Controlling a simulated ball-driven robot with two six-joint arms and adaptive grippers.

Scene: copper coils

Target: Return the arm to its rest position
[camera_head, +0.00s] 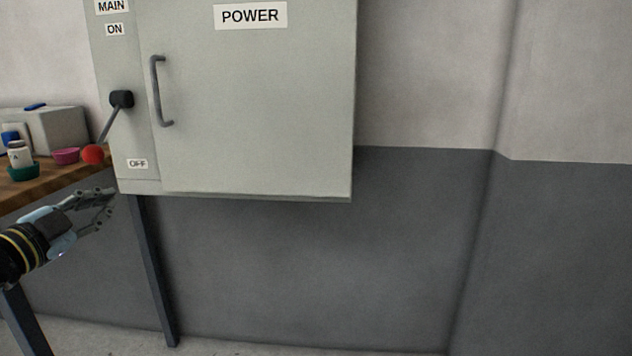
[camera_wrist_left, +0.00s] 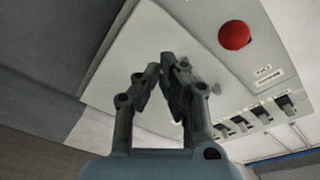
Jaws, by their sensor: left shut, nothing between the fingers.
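My left gripper (camera_head: 106,203) is at the left of the head view, below the lower left corner of the power cabinet. Its fingers are shut with nothing between them, and they also show in the left wrist view (camera_wrist_left: 167,64). The grey power cabinet (camera_head: 255,110) hangs on the wall with its door shut. Its lever (camera_head: 108,122) with a red ball knob (camera_head: 93,155) points down toward the OFF label. The red knob also shows in the left wrist view (camera_wrist_left: 234,35), apart from the fingers. My right gripper is not in view.
A wooden table (camera_head: 60,183) stands at the left, with a pink bowl (camera_head: 66,156), a white bottle (camera_head: 19,154) in a green holder and a grey box (camera_head: 58,129). A dark table leg (camera_head: 154,270) stands below the cabinet. The floor and wall at the right are clear.

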